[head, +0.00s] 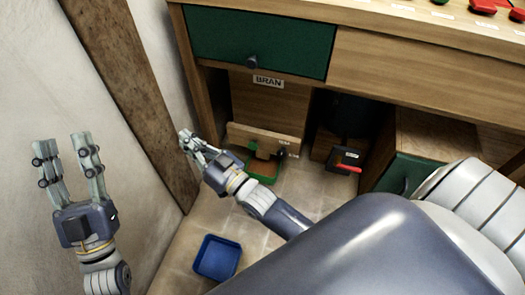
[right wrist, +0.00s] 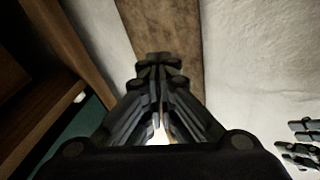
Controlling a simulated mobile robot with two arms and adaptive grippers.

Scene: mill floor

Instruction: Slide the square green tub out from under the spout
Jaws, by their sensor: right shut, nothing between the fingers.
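The square green tub (head: 262,178) stands on the floor below the bin marked BRAN (head: 268,82), under the wooden spout board (head: 262,137). Its brownish inside shows, and my right gripper's wrist hides part of its left side. My right gripper (head: 187,138) is shut and empty, to the left of the tub and apart from it, its fingers pointing toward the wooden post. Its closed fingers also fill the middle of the right wrist view (right wrist: 160,65). My left gripper (head: 65,148) is open and empty, far to the left in front of the pale wall.
A blue tub (head: 217,258) sits on the floor nearer to me. A dark container with a red edge (head: 345,160) is right of the green tub. The wooden post (head: 135,80) and wall bound the left.

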